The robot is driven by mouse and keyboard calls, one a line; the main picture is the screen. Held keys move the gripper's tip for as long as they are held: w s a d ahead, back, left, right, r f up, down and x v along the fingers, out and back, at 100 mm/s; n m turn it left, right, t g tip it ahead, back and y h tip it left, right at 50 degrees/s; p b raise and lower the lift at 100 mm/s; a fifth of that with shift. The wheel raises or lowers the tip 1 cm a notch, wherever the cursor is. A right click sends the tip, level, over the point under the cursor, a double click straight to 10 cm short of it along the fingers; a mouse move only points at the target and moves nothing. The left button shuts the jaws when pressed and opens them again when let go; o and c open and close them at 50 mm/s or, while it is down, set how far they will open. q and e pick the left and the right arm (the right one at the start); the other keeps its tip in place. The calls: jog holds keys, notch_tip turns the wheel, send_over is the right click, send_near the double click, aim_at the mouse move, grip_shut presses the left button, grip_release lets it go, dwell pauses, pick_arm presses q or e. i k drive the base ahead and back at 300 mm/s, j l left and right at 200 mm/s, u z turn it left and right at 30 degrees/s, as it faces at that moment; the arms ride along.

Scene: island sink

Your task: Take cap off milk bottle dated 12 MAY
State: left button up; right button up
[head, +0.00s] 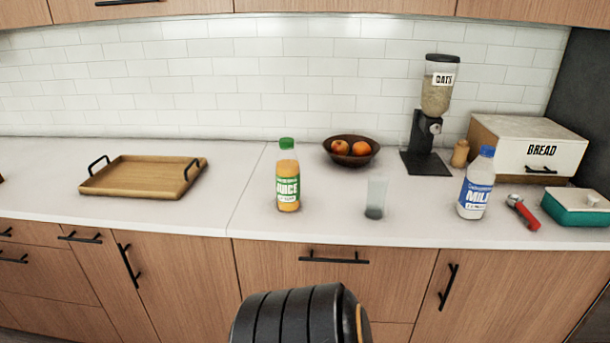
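A milk bottle (475,186) stands upright on the counter at the right, with a blue cap (487,151) on top. Its white and blue label reads MILK; the small date print below is too small to read. Neither of my grippers shows in the head view. A dark ribbed part of my own body is at the bottom centre, well below the counter and apart from the bottle.
Near the bottle are a glass (376,197), a red-handled tool (522,212), a teal box (577,206), a bread box (528,150) and an oats dispenser (438,90). A juice bottle (287,180), fruit bowl (351,150) and wooden tray (143,177) stand farther left. The counter's front edge is clear.

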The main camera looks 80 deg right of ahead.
aim_at(479, 178)
jog(key=i+z, duration=0.1)
jog(key=z, duration=0.35)
jog(key=i+z, duration=0.15)
jog(key=z, duration=0.25)
jog(key=i+z, duration=0.1)
jog(key=z, duration=2.55)
